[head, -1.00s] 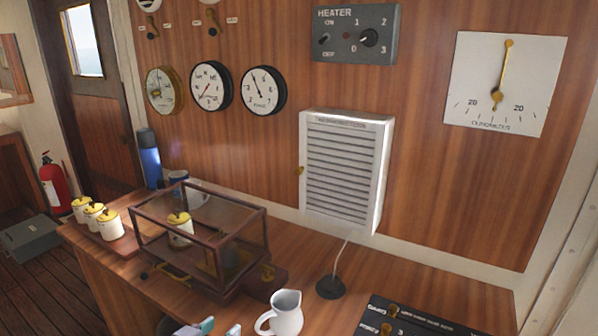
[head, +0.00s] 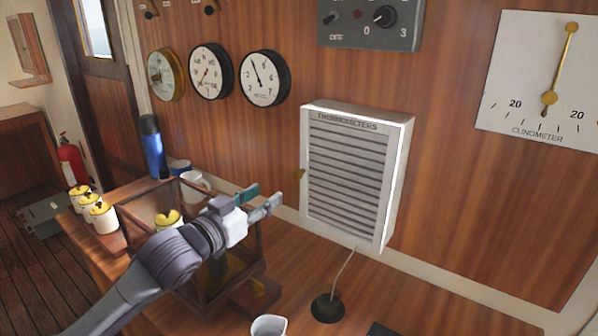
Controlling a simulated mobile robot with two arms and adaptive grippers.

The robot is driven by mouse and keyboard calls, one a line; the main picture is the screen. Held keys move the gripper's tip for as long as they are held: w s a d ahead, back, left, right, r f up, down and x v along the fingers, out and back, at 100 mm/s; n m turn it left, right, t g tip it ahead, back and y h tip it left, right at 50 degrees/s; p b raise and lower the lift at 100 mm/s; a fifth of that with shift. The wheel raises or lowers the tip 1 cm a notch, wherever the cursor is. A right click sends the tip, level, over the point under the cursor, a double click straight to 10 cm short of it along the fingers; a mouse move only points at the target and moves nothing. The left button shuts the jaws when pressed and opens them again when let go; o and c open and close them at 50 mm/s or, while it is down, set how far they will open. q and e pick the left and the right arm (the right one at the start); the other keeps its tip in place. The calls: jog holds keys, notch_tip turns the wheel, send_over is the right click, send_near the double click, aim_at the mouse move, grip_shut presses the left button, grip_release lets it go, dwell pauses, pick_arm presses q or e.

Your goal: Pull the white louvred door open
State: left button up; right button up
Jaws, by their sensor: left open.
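The white louvred door (head: 345,175) is the front of a shallow white box on the wood wall, lettered "THERMOMETERS" along its top. It looks shut. A small brass knob (head: 302,175) sits on its left edge. My left gripper (head: 264,197) is open and empty, with teal pads on its fingers. In the picture it is left of and a little below the knob, pointing toward the box, and apart from it. My right gripper is out of the frame.
A wood-framed glass case (head: 258,243) stands on the desk behind and below my left arm. A white jug (head: 268,326) is at the bottom edge. A black round base with a cable (head: 327,306) sits below the box. Lidded pots (head: 104,218) and a blue flask (head: 152,148) stand left.

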aim_at(296, 176)
pick_arm(q)
jog(key=p+x, duration=0.2)
jog(key=x, duration=0.8)
jog(key=shift+w+d, duration=0.15)
jog(key=shift+d, duration=0.05)
jog(key=shift+x, duration=0.85)
jog(key=shift+f, duration=0.1)
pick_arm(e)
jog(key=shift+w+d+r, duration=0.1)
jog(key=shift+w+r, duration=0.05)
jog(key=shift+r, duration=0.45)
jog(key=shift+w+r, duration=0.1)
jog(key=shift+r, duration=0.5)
pick_arm(q)
grip_shut()
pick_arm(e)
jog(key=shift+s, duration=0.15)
